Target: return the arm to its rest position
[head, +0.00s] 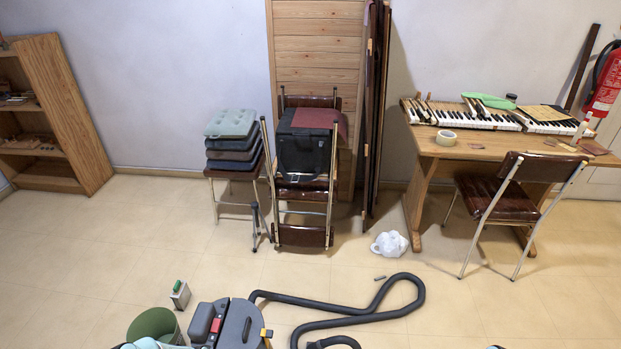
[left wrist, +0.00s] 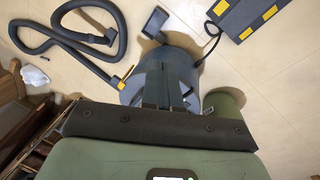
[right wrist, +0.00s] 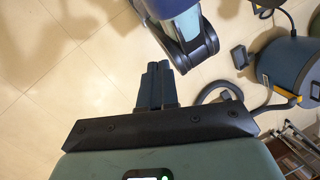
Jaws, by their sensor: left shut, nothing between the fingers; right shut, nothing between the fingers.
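My left gripper (left wrist: 163,92) shows in the left wrist view with its two dark fingers together and nothing between them. It is above the vacuum cleaner (left wrist: 190,75) and beside the green bin (left wrist: 230,103) in that picture. My right gripper (right wrist: 156,78) shows in the right wrist view, fingers together and empty, over bare tiled floor. Neither gripper's fingers can be made out in the head view. The piano keyboard (head: 480,115) lies on the wooden table (head: 460,150) at the right of the head view, with no gripper near it.
The vacuum cleaner (head: 225,325) and its looping hose (head: 370,317) are on the floor at the front. A brown chair (head: 510,205) stands at the table. Stacked chairs (head: 300,237) and a bookshelf (head: 75,120) are along the wall. Floor (head: 480,310) at the front right is clear.

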